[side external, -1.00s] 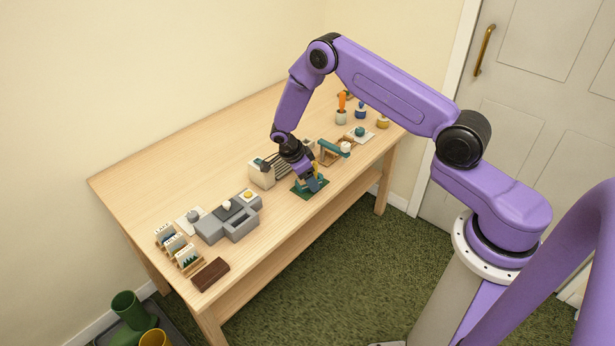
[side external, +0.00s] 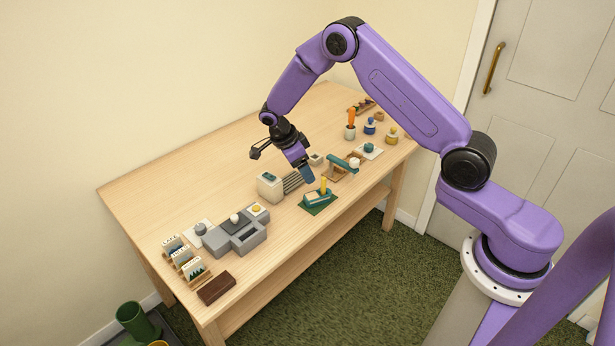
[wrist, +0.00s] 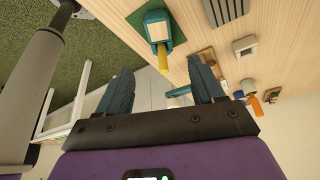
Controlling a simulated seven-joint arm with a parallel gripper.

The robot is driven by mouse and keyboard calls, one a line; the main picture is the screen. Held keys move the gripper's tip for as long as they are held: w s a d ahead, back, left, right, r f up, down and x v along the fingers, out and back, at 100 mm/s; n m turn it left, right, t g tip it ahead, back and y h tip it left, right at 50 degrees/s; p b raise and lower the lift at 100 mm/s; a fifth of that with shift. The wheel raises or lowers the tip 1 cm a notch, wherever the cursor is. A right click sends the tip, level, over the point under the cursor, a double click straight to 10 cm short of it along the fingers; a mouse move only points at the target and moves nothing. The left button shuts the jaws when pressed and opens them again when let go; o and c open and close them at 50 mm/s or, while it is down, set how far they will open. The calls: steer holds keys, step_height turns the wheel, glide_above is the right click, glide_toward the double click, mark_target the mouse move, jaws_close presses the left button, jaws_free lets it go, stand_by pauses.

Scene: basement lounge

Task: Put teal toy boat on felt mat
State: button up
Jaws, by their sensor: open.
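The teal toy boat (side external: 315,197), with a yellow upright part, rests on the dark green felt mat (side external: 322,208) near the table's front edge. In the wrist view the boat (wrist: 154,26) and a green edge of the mat (wrist: 136,17) show at the top. My gripper (side external: 307,175) is above and a little behind the boat, clear of it. Its two fingers are spread apart with nothing between them in the wrist view (wrist: 162,88).
A cream box (side external: 270,187) with a grey slatted part stands just left of the mat. A teal-armed item (side external: 341,163) stands to the right. A grey block unit (side external: 236,232) and card racks are farther left. The table's back is clear.

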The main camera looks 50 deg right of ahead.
steer(key=s+a+r+n+t+y, duration=0.2)
steer(key=s+a+r+n, duration=0.9)
steer(key=s+r+n, duration=0.5)
steer(key=s+d+r+n+y, duration=0.1)
steer(key=s+n, duration=0.8)
steer(key=s, duration=0.1)
steer(key=s+d+r+n+y, duration=0.1)
steer(key=s+d+n, duration=0.1)
steer(key=s+n, duration=0.8)
steer(key=shift+s+r+y, duration=0.15)
steer(key=shift+s+y, duration=0.15)
steer(key=shift+s, duration=0.05)
